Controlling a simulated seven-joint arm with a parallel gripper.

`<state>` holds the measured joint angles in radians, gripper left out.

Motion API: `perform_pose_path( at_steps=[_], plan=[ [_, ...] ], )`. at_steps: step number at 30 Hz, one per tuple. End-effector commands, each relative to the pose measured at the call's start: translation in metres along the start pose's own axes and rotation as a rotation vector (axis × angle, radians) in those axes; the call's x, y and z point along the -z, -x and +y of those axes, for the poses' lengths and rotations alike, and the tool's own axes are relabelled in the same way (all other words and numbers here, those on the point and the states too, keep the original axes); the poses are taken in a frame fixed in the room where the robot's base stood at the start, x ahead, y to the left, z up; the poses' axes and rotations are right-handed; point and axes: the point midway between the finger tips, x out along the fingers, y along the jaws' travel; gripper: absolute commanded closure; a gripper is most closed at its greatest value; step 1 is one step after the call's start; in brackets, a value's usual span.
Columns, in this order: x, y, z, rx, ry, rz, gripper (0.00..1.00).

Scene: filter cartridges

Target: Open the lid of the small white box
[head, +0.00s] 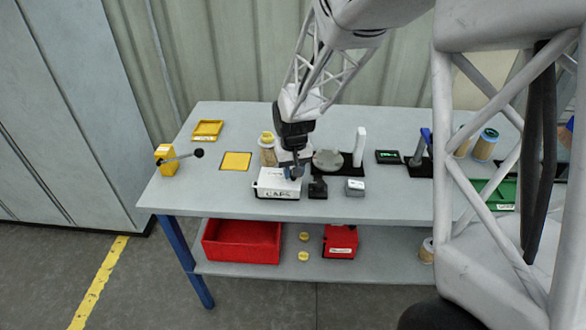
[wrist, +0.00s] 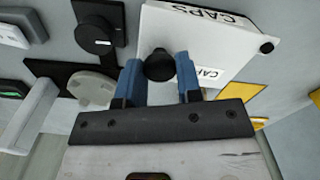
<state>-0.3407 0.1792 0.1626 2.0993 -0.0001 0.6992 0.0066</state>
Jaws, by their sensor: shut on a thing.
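The small white box (head: 268,181), labelled CAPS, stands near the front edge of the table. It also shows in the wrist view (wrist: 205,45), with one label on its side and another on the lid. The lid looks down on the box; I cannot make out a gap. A black round knob (wrist: 159,65) sits at the lid's edge. My gripper (head: 293,172) is over the right part of the box. In the wrist view its blue fingers (wrist: 161,75) are on either side of the knob and shut on it. The fingers hide part of the lid.
Right of the box are a black dial block (head: 318,188), a grey block (head: 355,188) and a round grey plate (head: 327,160) beside a white post (head: 359,147). A yellow-capped cartridge (head: 267,150) stands behind. A yellow mat (head: 236,161) lies left. The table's front left is clear.

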Motion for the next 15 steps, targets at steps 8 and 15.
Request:
perform_pose_path(
  at_steps=[8,15],
  plan=[
    [-0.019,0.0,-0.003,0.0,-0.161,-0.001,1.0],
    [-0.041,0.001,-0.012,0.0,-0.371,0.0,1.0]
  ],
)
